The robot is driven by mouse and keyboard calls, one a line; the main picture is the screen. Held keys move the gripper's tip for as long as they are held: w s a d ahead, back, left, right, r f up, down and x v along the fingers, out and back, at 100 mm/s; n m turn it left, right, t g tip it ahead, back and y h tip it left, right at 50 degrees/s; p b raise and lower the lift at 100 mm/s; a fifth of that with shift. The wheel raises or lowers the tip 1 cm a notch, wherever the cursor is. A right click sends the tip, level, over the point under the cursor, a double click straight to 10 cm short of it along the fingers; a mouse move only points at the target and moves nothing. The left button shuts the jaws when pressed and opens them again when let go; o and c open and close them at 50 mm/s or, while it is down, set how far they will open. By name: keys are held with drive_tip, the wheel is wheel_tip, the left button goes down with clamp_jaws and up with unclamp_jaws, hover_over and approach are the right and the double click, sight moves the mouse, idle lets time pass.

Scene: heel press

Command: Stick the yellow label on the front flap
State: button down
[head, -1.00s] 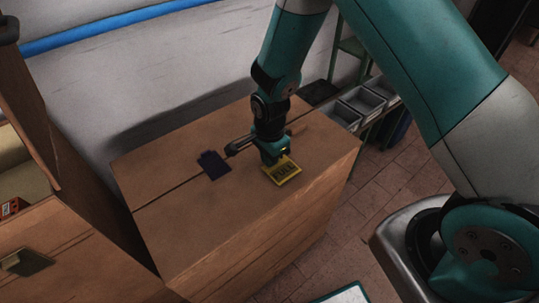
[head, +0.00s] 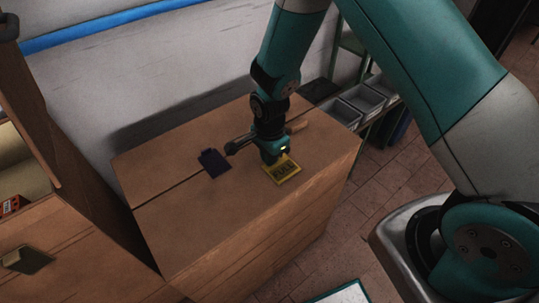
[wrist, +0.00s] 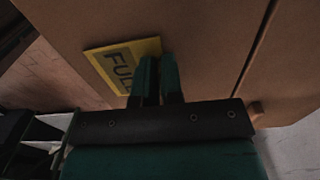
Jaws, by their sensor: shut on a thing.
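The yellow label (head: 284,170), with dark lettering that reads like FULL, is over the right part of the front flap (head: 215,220) of the closed cardboard box. In the wrist view the label (wrist: 98,55) shows beyond my fingertips, its near edge at them. My gripper (head: 274,160) points down at the label's back edge, its two fingers close together and shut on the label. The fingers hide the label's edge there. The label looks nearly flat; I cannot tell whether its whole underside touches the flap.
A dark purple flat piece (head: 214,163) lies across the box's seam, left of my gripper. A small tan wooden piece (head: 298,125) lies behind it. An open carton (head: 60,250) stands left; grey bins (head: 362,102) stand right. The flap's front left is clear.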

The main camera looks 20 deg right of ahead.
drive_tip(key=shift+f, duration=0.35)
idle(1.1)
drive_tip(key=c, duration=0.7)
unclamp_jaws()
drive_tip(key=shift+r, duration=0.1)
drive_tip(key=shift+r+p, duration=2.75)
drive_tip(key=shift+r, duration=0.75)
